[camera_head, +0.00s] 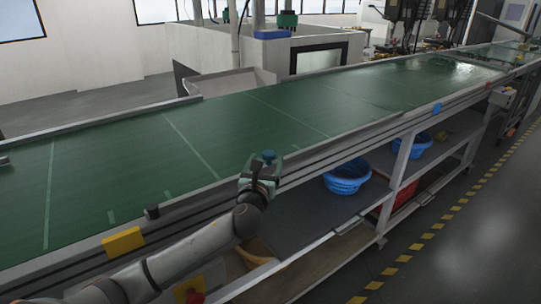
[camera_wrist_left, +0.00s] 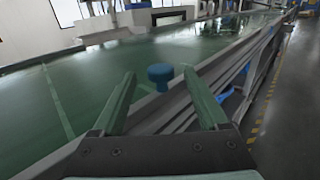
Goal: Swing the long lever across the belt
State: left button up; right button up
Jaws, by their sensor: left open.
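The green belt (camera_head: 255,105) runs from the left up to the far right. My left gripper (camera_head: 262,168) is open at the belt's near edge. A blue round knob (camera_head: 269,155) shows right at its fingertips; in the left wrist view the knob (camera_wrist_left: 160,74) appears between the two green fingers, with a gap on both sides. A lever bar attached to this knob cannot be made out. A thin grey bar (camera_head: 505,24) slants at the far right end, but I cannot tell whether it is the long lever. My right gripper is not in view.
A yellow block (camera_head: 123,242) and a small black block (camera_head: 152,211) sit along the belt's near rail. Another blue piece (camera_head: 437,108) is farther along it. Blue basins (camera_head: 347,176) stand on the shelf below. The belt's near surface is mostly clear.

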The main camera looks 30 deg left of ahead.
aim_at(270, 151)
pick_arm(q)
jog(key=b+x, duration=0.1)
jog(key=x, duration=0.1)
jog(key=b+x, duration=0.1)
jog(key=x, duration=0.2)
jog(key=shift+w+a+f+b, duration=0.1)
jog(key=shift+w+f+b, duration=0.15)
jog(key=shift+b, duration=0.15)
jog(key=shift+w+a+r+b, duration=0.1)
jog(key=shift+w+a+b, duration=0.2)
jog(key=shift+w, duration=0.3)
jog(key=shift+w+r, duration=0.1)
jog(key=shift+w, duration=0.05)
pick_arm(e)
jog(key=a+f, duration=0.1)
jog(key=w+a+f, duration=0.1)
jog(key=shift+w+a+n+y, duration=0.25)
jog(key=shift+a+n+y, duration=0.05)
jog(key=shift+y, duration=0.1)
pick_arm(q)
jog(key=c, duration=1)
grip_shut()
pick_arm(e)
jog(key=shift+d, duration=0.2)
jog(key=shift+a, duration=0.1)
